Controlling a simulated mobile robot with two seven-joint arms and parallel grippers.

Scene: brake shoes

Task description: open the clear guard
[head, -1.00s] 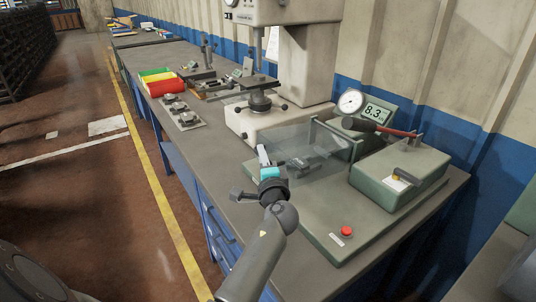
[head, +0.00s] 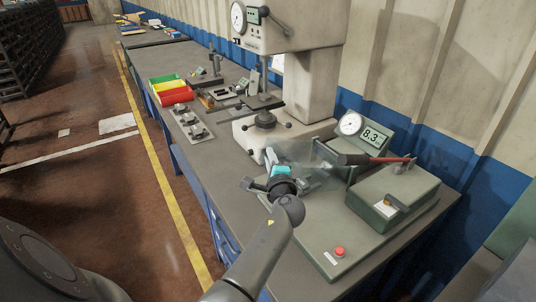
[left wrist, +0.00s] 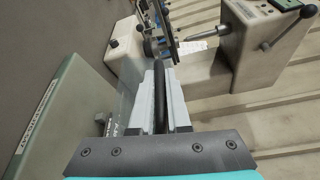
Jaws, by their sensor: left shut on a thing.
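The clear guard (head: 318,154) is a see-through panel on the green fixture at the right of the bench. In the head view my left gripper (head: 272,158) is at its left, near side and hides part of it. In the left wrist view the left gripper (left wrist: 160,98) is shut on a dark bar, the guard's handle (left wrist: 159,85), which lies between its two pale fingers. The panel is faint, so its exact tilt is hard to tell. My right gripper is not in view.
A press (head: 264,118) stands just behind the left gripper. The fixture carries a dial gauge (head: 350,124), a display reading 8.3, a red-handled lever (head: 380,160) and a red button (head: 339,251). Red, yellow and green bins (head: 170,88) stand farther along the bench.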

